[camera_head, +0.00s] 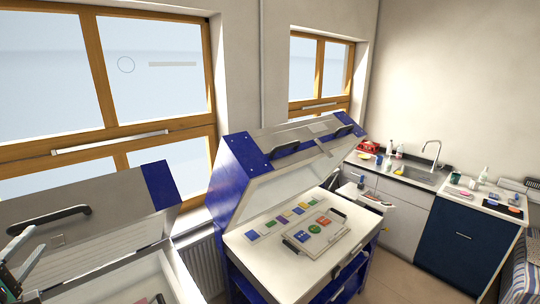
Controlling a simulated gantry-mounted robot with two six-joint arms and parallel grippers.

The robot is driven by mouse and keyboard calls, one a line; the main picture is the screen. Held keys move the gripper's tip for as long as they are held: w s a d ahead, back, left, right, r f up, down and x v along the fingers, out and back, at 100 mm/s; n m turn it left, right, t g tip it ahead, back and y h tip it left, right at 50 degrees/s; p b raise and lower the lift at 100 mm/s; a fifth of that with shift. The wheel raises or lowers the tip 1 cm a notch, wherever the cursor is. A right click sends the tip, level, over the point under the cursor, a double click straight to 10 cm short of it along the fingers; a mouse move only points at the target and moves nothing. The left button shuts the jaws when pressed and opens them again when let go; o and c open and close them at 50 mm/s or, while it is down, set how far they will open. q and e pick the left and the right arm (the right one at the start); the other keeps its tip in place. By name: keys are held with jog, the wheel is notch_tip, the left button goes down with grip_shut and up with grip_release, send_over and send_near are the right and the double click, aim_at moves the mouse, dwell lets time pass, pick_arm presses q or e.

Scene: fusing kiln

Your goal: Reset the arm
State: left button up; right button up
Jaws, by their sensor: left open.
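My left gripper (24,252) shows only in part at the left edge, in front of the nearer kiln (85,248). It is open, and I see nothing held in it. Most of my left arm is out of the picture. My right gripper does not show clearly anywhere in the view.
The nearer kiln has a raised grey lid with a black handle (48,220). A second blue kiln (232,180) stands open in the middle, with a white tray (318,246) and several coloured glass tiles (300,211) on its bed. A sink counter (410,176) is behind right.

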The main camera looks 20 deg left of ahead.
pick_arm(q)
jog(key=w+d+r+m+t+h+p, duration=0.1)
jog(key=w+d+r+m+t+h, duration=0.2)
jog(key=w+d, duration=0.4)
jog(key=w+d+r+m+t+h, duration=0.1)
jog(key=w+d+r+h, duration=0.1)
jog(key=w+d+r, duration=0.5)
jog(key=d+r+m+t+h+p, duration=0.1)
jog(key=d+r+m+t+h, duration=0.3)
jog(key=d, duration=0.6)
jog(key=d+r+m+h, duration=0.25)
jog(key=d+r, duration=0.25)
jog(key=d, duration=0.6)
jog(key=s+d+r+m+t+h+p, duration=0.1)
jog(key=s+d+r+m+t+h, duration=0.2)
jog(key=d+r+m, duration=0.45)
jog(key=s+d+r+m+y, duration=0.1)
jog(key=s+r+m, duration=0.2)
jog(key=s+m, duration=0.1)
jog(key=s+d+r+m+t+y, duration=0.1)
jog(key=s+d+r+m, duration=0.1)
jog(key=s, duration=0.4)
jog(key=shift+d+r+m+t, duration=0.3)
jog(key=shift+r+m, duration=0.25)
jog(key=shift+m, duration=0.35)
